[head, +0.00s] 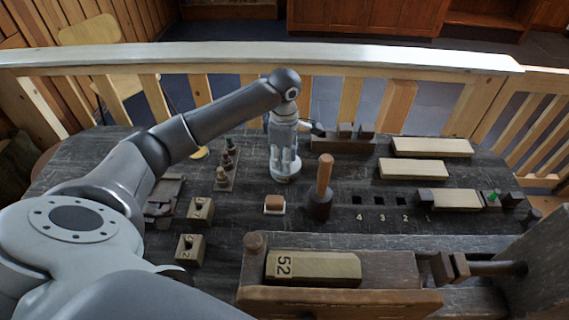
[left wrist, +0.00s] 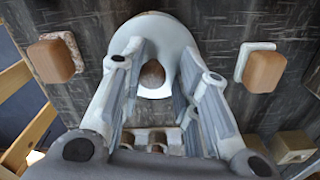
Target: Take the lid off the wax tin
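The wax tin (head: 286,178) looks like a low, round, pale tin standing on the dark bench. In the left wrist view its pale round top (left wrist: 160,27) has a brown knob (left wrist: 152,74) near the middle, apparently the lid's knob. My left gripper (head: 285,160) points down right over the tin. In the left wrist view its two fingers (left wrist: 166,72) are spread, one on each side of the knob, with gaps between them and it. The fingers hide part of the tin in both views. My right gripper is not in view.
A brown block on a pale base (head: 274,204) and a wooden mallet (head: 324,185) stand just in front of the tin. Small dark pieces on a strip (head: 227,165) are at left. Pale wooden blocks (head: 432,147) lie at right; a vise holds block 52 (head: 320,266) in front.

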